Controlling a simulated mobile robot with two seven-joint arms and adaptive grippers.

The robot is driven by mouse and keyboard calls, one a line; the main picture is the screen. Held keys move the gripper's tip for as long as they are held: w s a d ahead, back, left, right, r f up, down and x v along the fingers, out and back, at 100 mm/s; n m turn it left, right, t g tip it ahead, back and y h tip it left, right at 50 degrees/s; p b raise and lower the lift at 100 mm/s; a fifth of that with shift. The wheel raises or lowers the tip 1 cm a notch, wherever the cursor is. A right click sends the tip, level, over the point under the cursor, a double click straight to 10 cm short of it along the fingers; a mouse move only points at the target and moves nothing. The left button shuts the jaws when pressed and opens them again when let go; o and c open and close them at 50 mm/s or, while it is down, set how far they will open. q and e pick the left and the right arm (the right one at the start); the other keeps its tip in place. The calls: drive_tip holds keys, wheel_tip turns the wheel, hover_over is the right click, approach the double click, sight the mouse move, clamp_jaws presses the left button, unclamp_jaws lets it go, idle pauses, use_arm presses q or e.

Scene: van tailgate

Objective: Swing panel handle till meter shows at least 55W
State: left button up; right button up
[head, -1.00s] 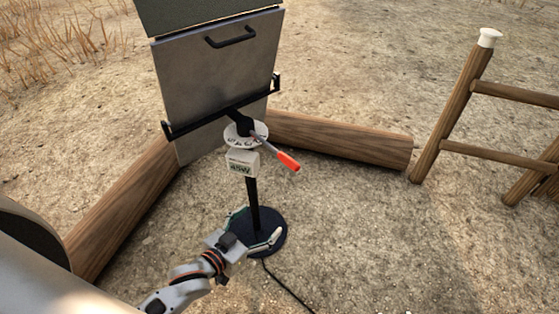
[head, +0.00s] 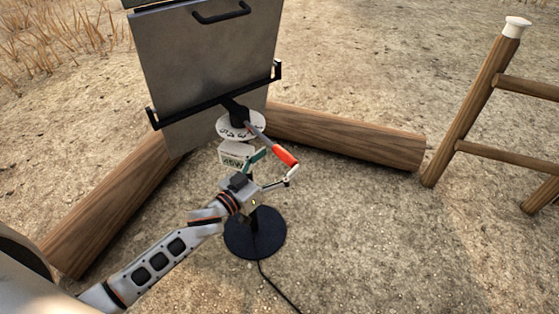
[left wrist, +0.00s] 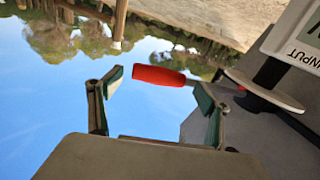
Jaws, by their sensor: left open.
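The panel (head: 205,75) is a grey board held in a black bracket on a stand. A metal rod with a red handle (head: 285,156) sticks out to the lower right from the white dial (head: 240,127). The white meter (head: 237,157) below the dial seems to read 45W, in small print. My left gripper (head: 277,168) is open just below the red handle. In the left wrist view the red handle (left wrist: 158,75) lies across the gap between the open fingertips (left wrist: 158,90), not clamped. My right gripper is not in view.
The stand's round black base (head: 255,233) is on the ground, with a cable (head: 275,285) running from it. Logs (head: 345,137) lie behind and to the left (head: 115,205). A wooden frame (head: 470,115) stands at the right. The sandy ground between is clear.

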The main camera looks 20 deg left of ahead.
use_arm(q)
drive_tip(key=shift+w+d, duration=0.25)
drive_tip(key=shift+w, duration=0.35)
drive_tip(key=c, duration=1.6)
drive_tip(key=shift+s+a+r, duration=0.1)
drive_tip(key=shift+s+a, duration=0.1)
